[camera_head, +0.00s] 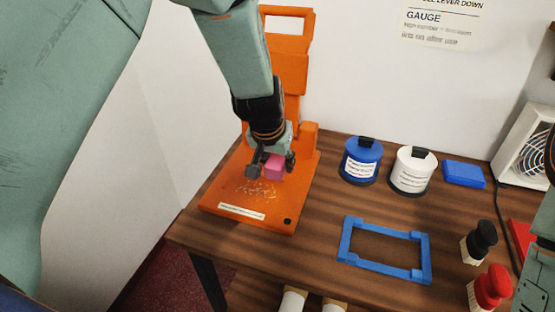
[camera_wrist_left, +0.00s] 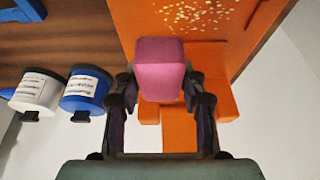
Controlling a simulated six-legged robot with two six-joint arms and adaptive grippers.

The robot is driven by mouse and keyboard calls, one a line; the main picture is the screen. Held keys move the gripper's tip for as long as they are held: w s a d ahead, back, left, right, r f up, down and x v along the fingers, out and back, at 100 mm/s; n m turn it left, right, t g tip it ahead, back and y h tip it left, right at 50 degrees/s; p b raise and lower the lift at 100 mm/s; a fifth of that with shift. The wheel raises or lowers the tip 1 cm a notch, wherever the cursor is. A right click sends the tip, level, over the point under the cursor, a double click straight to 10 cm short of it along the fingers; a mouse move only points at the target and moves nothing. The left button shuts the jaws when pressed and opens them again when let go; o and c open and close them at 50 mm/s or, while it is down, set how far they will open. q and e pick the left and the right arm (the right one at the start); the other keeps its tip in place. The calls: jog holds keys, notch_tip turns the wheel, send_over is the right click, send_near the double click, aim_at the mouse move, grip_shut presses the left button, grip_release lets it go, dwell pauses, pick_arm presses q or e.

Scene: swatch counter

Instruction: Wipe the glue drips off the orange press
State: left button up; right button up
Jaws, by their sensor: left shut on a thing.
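The orange press (camera_head: 270,212) stands at the left end of the wooden counter, its upright back part against the wall. Pale glue drips (camera_head: 256,190) are scattered on its flat base, and they also show in the left wrist view (camera_wrist_left: 198,14). My left gripper (camera_head: 272,167) is shut on a pink block (camera_head: 274,168), which looks like a sponge. The block (camera_wrist_left: 160,68) sits between the fingers over the press base, just behind the drips. I cannot tell whether it touches the base. My right gripper is not in view; only part of my right arm shows at the right edge.
A blue tub (camera_head: 361,162), a white tub (camera_head: 412,172) and a blue block (camera_head: 464,174) stand along the back. A blue frame (camera_head: 385,250) lies right of the press. Black (camera_head: 480,242) and red (camera_head: 490,288) stamp-like items and a fan (camera_head: 530,150) are at the right.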

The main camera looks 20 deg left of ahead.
pick_arm(q)
jog(key=shift+a+f, duration=0.25)
jog(key=shift+s+f+b, duration=0.1)
jog(key=shift+f+b, duration=0.05)
jog(key=shift+b, duration=0.15)
jog(key=shift+s+d+f+b, duration=0.1)
jog(key=shift+s+f+b, duration=0.05)
jog(key=shift+f+b, duration=0.15)
jog(key=shift+d+f+b, duration=0.45)
jog(key=shift+f+b, duration=0.2)
jog(key=shift+b, duration=0.05)
jog(key=f+b, duration=0.2)
jog(key=f, duration=0.1)
jog(key=shift+w+a+f, duration=0.1)
jog(key=shift+w+a, duration=0.1)
jog(key=shift+a, duration=0.2)
jog(key=shift+s+d, duration=0.15)
jog(key=shift+d, duration=0.15)
jog(key=shift+a, duration=0.25)
jog(key=shift+d+b, duration=0.2)
jog(key=shift+b, duration=0.15)
jog(key=shift+f, duration=0.15)
